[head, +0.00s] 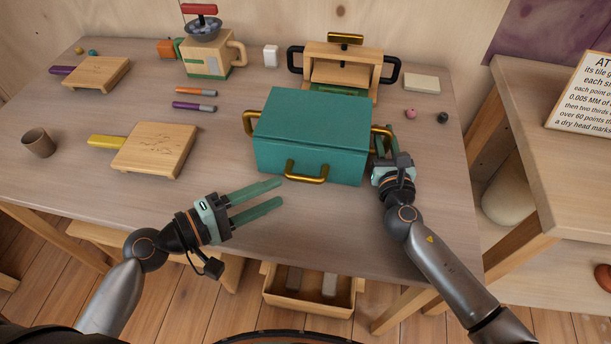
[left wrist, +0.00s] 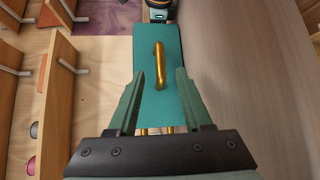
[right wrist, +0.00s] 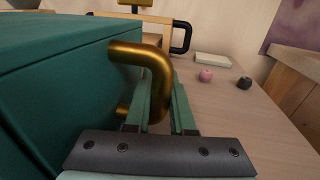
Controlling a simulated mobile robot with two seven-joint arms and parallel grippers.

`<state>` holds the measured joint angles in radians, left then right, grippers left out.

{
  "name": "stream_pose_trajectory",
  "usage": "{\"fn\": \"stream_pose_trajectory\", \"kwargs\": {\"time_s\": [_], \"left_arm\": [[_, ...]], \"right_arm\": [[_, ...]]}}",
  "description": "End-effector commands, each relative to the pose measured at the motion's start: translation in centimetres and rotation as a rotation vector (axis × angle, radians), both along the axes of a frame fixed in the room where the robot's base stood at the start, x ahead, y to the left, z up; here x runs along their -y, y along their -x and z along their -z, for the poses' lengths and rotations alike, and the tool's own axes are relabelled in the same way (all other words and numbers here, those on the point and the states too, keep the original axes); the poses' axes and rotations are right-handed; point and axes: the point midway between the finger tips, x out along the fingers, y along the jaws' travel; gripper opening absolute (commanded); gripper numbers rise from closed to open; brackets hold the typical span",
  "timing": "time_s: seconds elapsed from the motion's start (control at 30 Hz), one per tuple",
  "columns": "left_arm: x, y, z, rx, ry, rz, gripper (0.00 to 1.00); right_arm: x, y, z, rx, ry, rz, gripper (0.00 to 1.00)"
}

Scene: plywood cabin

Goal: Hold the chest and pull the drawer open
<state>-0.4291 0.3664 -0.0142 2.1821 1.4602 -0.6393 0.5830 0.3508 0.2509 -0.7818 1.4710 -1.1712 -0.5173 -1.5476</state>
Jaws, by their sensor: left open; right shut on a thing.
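The teal chest (head: 312,125) stands closed on the table, with gold handles on its left and right sides. Its front drawer handle (head: 305,172) is gold and also shows in the left wrist view (left wrist: 159,65). My right gripper (head: 384,142) is shut on the chest's right side handle (right wrist: 150,58), which passes between its fingers. My left gripper (head: 283,192) is open and empty, just left of and in front of the drawer handle, apart from it. In the left wrist view the drawer handle lies ahead, between the finger lines.
A wooden box with black handles (head: 342,62) stands behind the chest. Cutting boards (head: 155,150), markers (head: 195,105), a cup (head: 39,143) and a grinder (head: 208,55) are to the left. An open wooden drawer (head: 310,300) shows below the table's front edge.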

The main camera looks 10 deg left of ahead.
Motion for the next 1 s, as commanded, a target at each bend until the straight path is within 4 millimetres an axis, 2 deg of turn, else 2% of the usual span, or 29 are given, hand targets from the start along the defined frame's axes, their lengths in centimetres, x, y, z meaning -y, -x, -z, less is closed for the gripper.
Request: {"fn": "stream_pose_trajectory", "kwargs": {"time_s": [0.2,0.4,0.83,1.0], "left_arm": [[3.1,-3.2,0.5,0.003,0.002,-0.003,0.5],[5.1,-5.1,1.0,0.001,0.0,-0.001,0.5],[5.8,-5.8,1.2,0.0,-0.002,-0.001,0.5],[5.8,-5.8,1.2,0.0,-0.002,-0.002,0.32]], "right_arm": [[0.0,0.0,0.1,-0.002,0.0,-0.001,0.0],[0.0,0.0,0.1,-0.002,0.0,-0.001,0.0],[0.0,0.0,0.1,-0.002,0.0,0.0,0.0],[0.0,0.0,0.1,-0.002,0.0,0.0,0.0]]}}
